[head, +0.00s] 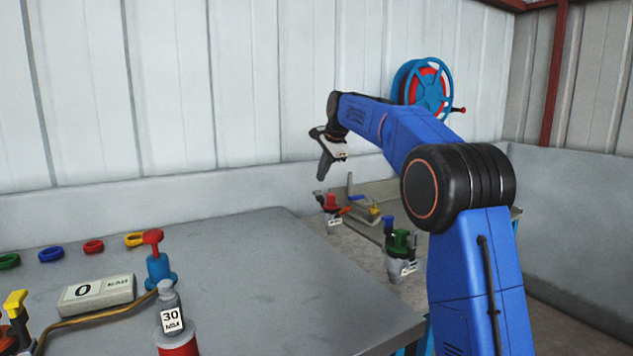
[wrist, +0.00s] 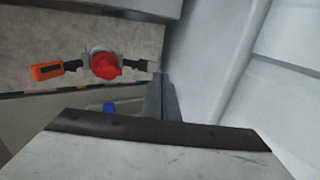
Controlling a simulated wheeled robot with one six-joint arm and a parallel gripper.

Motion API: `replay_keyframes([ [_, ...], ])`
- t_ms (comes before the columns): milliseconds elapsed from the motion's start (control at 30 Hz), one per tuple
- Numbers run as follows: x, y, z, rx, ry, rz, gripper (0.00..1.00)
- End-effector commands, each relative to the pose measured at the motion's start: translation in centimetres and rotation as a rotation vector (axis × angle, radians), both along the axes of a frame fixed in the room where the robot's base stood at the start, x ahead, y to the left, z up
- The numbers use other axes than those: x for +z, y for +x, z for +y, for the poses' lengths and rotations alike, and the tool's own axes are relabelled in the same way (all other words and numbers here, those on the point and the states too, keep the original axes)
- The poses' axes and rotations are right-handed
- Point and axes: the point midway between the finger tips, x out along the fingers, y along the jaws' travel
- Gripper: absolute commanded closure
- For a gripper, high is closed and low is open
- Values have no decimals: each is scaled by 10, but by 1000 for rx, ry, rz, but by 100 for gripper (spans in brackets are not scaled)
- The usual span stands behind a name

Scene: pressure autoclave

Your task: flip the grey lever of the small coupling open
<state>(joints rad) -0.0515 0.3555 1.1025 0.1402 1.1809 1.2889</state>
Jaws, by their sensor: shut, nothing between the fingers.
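A small red-capped coupling (head: 331,202) stands on the far bench, below my gripper (head: 323,172). In the wrist view the coupling (wrist: 105,66) has an orange-handled lever (wrist: 47,71) sticking out left and a dark arm with a grey end (wrist: 154,67), likely the grey lever, sticking out right. My gripper (wrist: 160,100) is shut and empty, pointing down. In the wrist view its fingertips lie just beside the grey end; I cannot tell whether they touch. In the head view a gap shows between gripper and coupling.
A green coupling (head: 400,242) with a blue handle stands nearer on the bench. The wall (head: 200,183) is close behind. A grey table (head: 270,270) fills the left front.

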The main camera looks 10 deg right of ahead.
Motion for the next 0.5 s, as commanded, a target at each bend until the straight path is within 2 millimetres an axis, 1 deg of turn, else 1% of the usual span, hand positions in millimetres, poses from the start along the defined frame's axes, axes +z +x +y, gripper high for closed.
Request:
replay_keyframes([
  [33,8,0,0,0,0,-3,100],
  [300,55,-7,-2,1,-1,-2,100],
  [500,80,-11,-3,1,-1,-2,100],
])
